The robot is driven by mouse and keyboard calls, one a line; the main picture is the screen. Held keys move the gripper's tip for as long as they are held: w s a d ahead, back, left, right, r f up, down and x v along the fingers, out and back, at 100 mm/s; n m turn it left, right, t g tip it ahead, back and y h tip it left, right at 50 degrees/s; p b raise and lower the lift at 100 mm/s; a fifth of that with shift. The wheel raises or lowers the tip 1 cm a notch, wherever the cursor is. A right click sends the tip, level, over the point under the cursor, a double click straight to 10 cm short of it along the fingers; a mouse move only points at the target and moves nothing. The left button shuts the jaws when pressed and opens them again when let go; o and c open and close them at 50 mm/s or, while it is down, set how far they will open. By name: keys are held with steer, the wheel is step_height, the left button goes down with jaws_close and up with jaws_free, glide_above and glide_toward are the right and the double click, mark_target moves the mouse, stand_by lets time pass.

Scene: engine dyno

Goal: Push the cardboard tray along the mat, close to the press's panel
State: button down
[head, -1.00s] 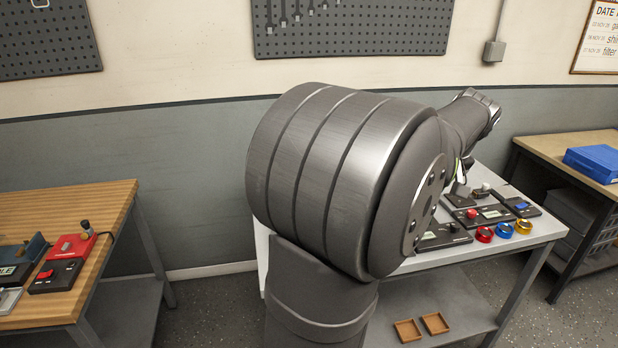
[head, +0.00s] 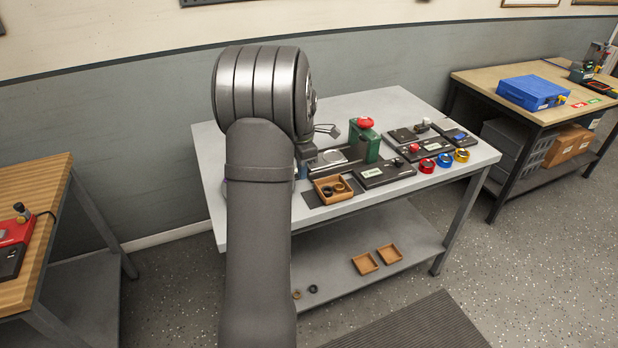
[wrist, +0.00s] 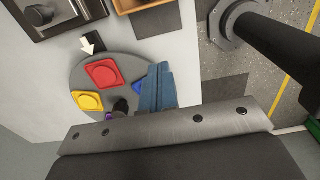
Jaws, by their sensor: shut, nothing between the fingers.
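The cardboard tray (head: 345,196) is a shallow brown box holding a few dark rings. It sits on the dark mat (head: 311,199) near the table's front edge. The press (head: 364,143) is green with a red top and stands behind it. The press's panel (head: 385,173) is a black slab with a green label, just right of the tray, with little space between. My gripper (wrist: 158,78) is shut and empty, over a round grey plate in the wrist view. A corner of the tray (wrist: 142,7) shows at that view's top edge. In the head view my arm mostly hides the gripper.
The round plate (wrist: 82,70) carries red and yellow pieces and a white arrow. Black control boxes and red, blue and gold rings (head: 444,160) occupy the table's right side.

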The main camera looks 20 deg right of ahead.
mark_target(330, 189)
step_height(330, 189, down, 9)
steer(key=shift+r, duration=0.1)
steer(key=shift+d, duration=2)
steer(key=shift+d, duration=0.1)
steer(key=d, duration=0.5)
steer(key=shift+d, duration=0.15)
